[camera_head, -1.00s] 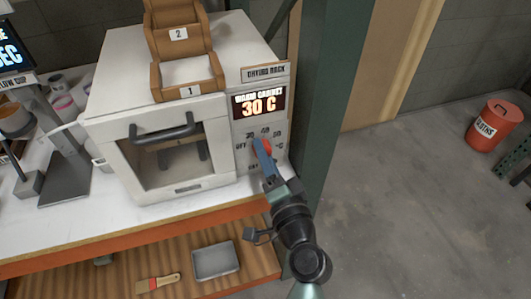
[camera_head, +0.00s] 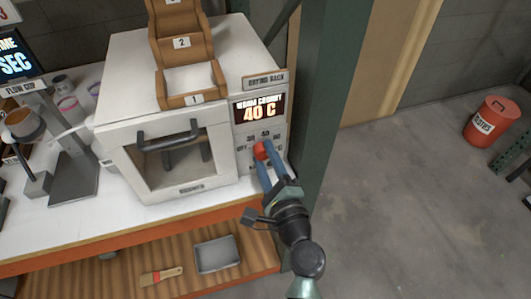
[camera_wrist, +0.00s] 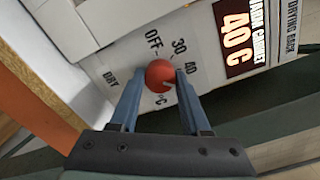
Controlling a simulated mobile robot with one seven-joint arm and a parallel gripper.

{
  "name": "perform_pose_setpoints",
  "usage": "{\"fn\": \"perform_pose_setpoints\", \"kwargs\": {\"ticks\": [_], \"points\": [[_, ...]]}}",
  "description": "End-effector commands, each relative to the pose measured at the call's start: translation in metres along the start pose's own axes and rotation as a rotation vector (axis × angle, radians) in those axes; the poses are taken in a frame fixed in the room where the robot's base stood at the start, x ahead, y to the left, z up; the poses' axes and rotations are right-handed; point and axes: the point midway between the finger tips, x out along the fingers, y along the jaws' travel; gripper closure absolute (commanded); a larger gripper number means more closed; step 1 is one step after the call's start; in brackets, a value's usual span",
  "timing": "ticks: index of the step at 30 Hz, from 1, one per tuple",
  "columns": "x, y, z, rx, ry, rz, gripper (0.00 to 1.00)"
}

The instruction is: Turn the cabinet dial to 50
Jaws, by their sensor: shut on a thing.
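The white warm cabinet (camera_head: 115,62) stands on the bench with its door shut. Its display (camera_head: 259,109) reads 40 C. The red dial (camera_head: 261,150) sits on the panel below the display, and it also shows in the wrist view (camera_wrist: 160,74). Marks OFF, 30, 40 and DRY show around the dial in the wrist view; the 50 mark is hidden there. My gripper (camera_head: 266,163) is shut on the dial, with one blue finger on each side of it in the wrist view (camera_wrist: 156,84).
Numbered wooden bins (camera_head: 191,84) sit on top of the cabinet. A green post (camera_head: 325,95) stands close to the right of the panel. A brush (camera_head: 161,276) and a grey tray (camera_head: 216,254) lie on the lower shelf. A red bin (camera_head: 490,122) stands on open floor at right.

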Motion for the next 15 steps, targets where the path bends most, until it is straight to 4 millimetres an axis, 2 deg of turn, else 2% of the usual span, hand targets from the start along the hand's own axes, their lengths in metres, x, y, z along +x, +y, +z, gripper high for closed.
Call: {"fn": "perform_pose_setpoints", "kwargs": {"ticks": [6,15], "points": [[-0.0002,-0.0005,0.0002,0.148,0.001,0.002,1.0],[-0.0002,0.0002,-0.0003,0.259,0.001,0.001,1.0]]}}
